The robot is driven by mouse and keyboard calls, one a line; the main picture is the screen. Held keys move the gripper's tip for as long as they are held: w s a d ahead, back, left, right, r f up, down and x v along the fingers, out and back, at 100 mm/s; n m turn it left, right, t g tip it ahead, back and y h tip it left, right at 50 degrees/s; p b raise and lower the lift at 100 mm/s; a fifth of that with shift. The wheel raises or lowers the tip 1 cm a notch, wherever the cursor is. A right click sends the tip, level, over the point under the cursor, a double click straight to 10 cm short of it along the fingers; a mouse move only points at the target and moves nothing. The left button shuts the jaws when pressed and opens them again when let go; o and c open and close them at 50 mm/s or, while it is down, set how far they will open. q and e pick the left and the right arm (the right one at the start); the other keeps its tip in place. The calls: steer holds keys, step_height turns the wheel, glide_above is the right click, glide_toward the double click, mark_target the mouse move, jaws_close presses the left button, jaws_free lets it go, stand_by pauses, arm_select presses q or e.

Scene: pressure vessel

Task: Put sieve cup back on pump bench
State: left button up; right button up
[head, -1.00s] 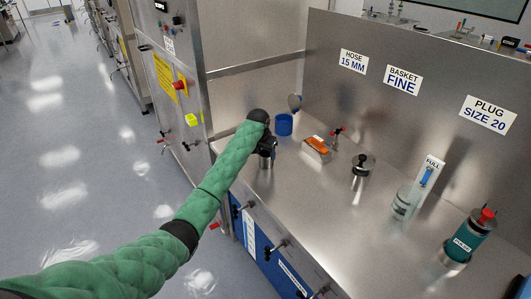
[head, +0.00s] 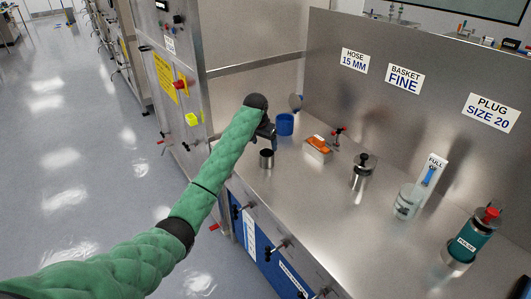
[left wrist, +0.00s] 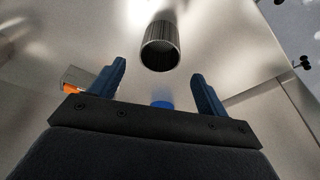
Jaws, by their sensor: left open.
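The sieve cup, a small metal cup with a dark open top (head: 267,159), stands upright on the steel pump bench (head: 305,205) near its left front edge. In the left wrist view the cup (left wrist: 160,50) shows its ribbed inner wall and lies beyond the fingertips. My left gripper (head: 267,131) is above and behind the cup in the head view, partly hidden by my wrist. In the left wrist view its two blue fingers (left wrist: 159,70) are apart with nothing held between them. My right gripper is not in view.
A blue cup (head: 285,124), an orange-topped block (head: 318,147), a lidded metal canister (head: 362,176), a clear jar (head: 406,204) and a teal bottle (head: 468,238) stand on the bench. A labelled steel panel (head: 430,120) rises behind. The bench's middle front is clear.

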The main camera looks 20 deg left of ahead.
arm_select(q)
steer(key=b+v, duration=0.1)
steer(key=v, duration=0.4)
steer(key=shift+r, duration=0.35)
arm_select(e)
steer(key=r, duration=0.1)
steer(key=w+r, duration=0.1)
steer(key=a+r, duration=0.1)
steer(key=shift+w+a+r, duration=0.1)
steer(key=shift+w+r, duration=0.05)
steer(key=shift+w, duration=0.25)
arm_select(q)
steer(key=shift+s+f, duration=0.1)
steer(key=shift+s, duration=0.05)
